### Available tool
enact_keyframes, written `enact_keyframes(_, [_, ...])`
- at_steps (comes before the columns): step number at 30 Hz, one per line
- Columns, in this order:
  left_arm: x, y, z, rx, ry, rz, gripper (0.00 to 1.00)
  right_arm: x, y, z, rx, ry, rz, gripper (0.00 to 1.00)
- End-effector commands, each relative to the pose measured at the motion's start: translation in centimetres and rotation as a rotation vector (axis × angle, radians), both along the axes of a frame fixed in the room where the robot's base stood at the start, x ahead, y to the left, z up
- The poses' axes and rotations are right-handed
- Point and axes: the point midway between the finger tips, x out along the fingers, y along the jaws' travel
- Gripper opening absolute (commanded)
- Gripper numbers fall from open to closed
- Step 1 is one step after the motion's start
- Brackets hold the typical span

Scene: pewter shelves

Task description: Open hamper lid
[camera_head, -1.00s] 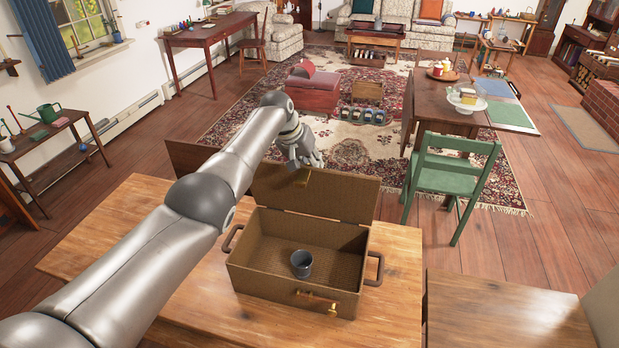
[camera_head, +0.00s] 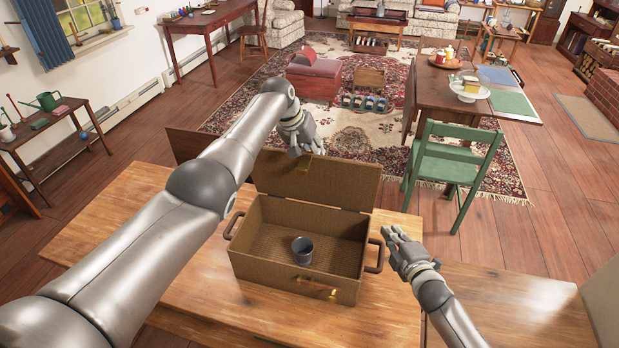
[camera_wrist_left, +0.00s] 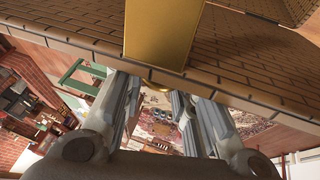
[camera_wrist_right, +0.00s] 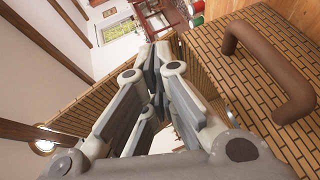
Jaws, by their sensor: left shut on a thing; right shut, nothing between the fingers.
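The wicker hamper (camera_head: 262,268) stands on the wooden table with its lid (camera_head: 335,183) raised upright at the back. A brass clasp (camera_head: 304,164) sits on the lid's top edge and a brass catch (camera_head: 318,288) on the hamper's front. My left gripper (camera_head: 295,150) is at the lid's top edge by the clasp. In the left wrist view its fingers (camera_wrist_left: 152,92) are shut at the lid edge, beside the brass plate (camera_wrist_left: 163,35). My right gripper (camera_head: 390,235) is shut and empty beside the hamper's right handle (camera_head: 375,256); that handle also shows in the right wrist view (camera_wrist_right: 285,70).
A grey cup (camera_head: 302,250) stands inside the hamper. The wooden table (camera_head: 130,240) has free room left of the hamper. A green chair (camera_head: 452,165) stands behind at the right, near a brown table with a cake stand (camera_head: 470,90).

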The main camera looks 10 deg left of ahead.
Motion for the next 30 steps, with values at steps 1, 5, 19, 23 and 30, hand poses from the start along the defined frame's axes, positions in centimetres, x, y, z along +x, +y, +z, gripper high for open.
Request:
enact_keyframes(1, [0.0,0.1,-0.1,0.003,-0.002,0.001,0.0,-0.9,2.7,1.1,-0.005,-0.053,0.063,0.0])
enact_keyframes(5, [0.0,0.1,-0.1,0.003,-0.001,0.0,0.0,-3.4,8.6,4.0,-0.025,-0.209,0.201,0.0])
enact_keyframes(19, [0.0,0.2,-0.2,0.002,0.0,0.0,0.0,-8.5,16.9,10.5,-0.035,-0.534,0.343,0.0])
enact_keyframes(23, [0.0,0.1,-0.2,0.002,0.0,0.001,0.0,-7.6,17.8,10.8,-0.034,-0.539,0.343,0.0])
enact_keyframes(30, [0.0,0.1,-0.2,0.003,0.001,0.001,0.0,-4.9,20.4,11.6,-0.034,-0.538,0.344,0.0])
